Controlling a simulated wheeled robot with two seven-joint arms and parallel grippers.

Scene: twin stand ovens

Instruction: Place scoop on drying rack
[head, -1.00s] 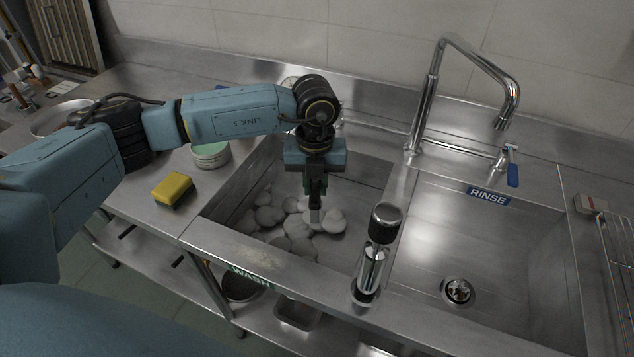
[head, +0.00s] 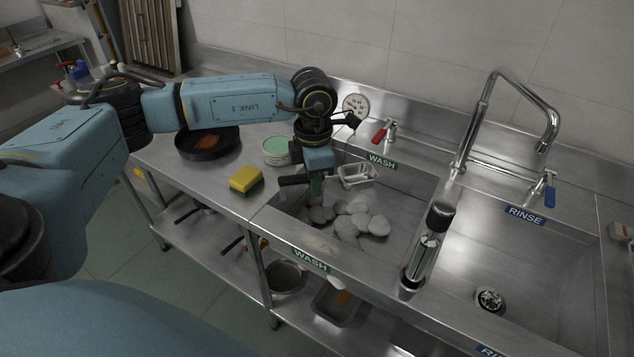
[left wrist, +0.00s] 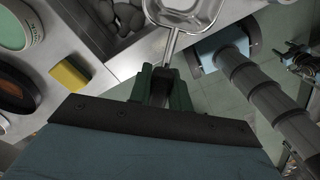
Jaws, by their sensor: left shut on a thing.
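The scoop has a shallow metal pan (head: 358,176) and a dark handle (head: 293,180). My left gripper (head: 316,188) is shut on the handle, holding the scoop over the left part of the wash sink (head: 405,190). In the left wrist view the dark handle (left wrist: 161,88) sits between the fingers (left wrist: 163,84), and the empty-looking pan (left wrist: 186,14) extends beyond them. I do not clearly see the drying rack; only a sliver of something shows at the right edge of the head view. My right gripper is not in view.
Several grey rounded lumps (head: 352,222) lie in the wash sink. An upright black-topped metal cylinder (head: 428,245) stands between the sinks. The rinse sink (head: 530,260) is empty. A yellow sponge (head: 245,179), a green-topped tub (head: 276,151) and a black pan (head: 207,150) are on the left counter.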

